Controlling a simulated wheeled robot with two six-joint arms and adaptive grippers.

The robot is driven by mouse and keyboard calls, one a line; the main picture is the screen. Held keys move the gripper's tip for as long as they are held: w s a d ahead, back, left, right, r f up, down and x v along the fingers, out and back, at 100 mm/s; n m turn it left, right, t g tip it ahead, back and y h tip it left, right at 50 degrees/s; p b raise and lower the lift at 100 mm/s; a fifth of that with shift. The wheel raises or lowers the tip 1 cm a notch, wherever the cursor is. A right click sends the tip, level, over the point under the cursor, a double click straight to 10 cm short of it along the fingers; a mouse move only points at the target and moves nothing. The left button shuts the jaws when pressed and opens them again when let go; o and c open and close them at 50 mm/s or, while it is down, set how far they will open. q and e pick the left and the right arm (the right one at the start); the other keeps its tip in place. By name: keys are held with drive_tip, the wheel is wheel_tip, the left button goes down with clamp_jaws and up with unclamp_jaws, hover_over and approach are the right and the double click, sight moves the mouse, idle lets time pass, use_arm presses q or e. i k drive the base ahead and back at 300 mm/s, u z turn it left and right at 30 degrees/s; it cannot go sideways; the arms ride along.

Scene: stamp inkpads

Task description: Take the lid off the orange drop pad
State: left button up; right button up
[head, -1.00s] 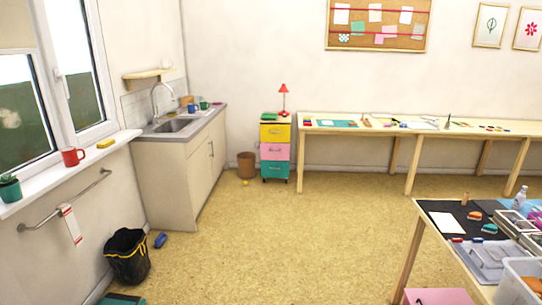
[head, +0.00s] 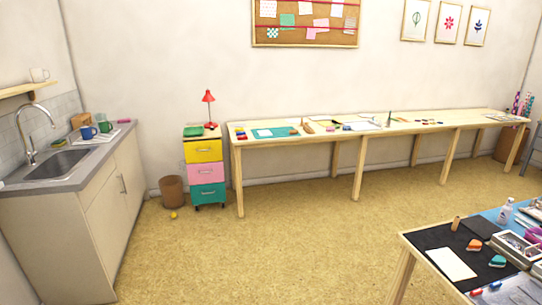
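A small orange item (head: 474,245), likely the orange drop pad, lies on the black mat (head: 428,239) on the near table at lower right. It is too small to tell its exact shape or whether its lid is on. A teal item (head: 497,261) of similar size lies to its right and nearer. A white sheet (head: 452,264) lies to the left of them, and a small brown upright piece (head: 456,223) stands behind. Neither of my grippers is in view.
A clear bottle (head: 505,211) and an open grey box (head: 516,247) stand on the near table. A long wooden table (head: 340,130) with several small items runs along the back wall. A drawer unit (head: 205,172), bin (head: 172,191) and sink counter (head: 95,160) stand left. The middle floor is clear.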

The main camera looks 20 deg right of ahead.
sight(475, 244)
drive_tip(key=z, duration=0.45)
drive_tip(key=i, duration=1)
drive_tip(key=z, duration=1.65)
drive_tip(key=i, duration=0.9)
drive_tip(key=z, duration=0.95)
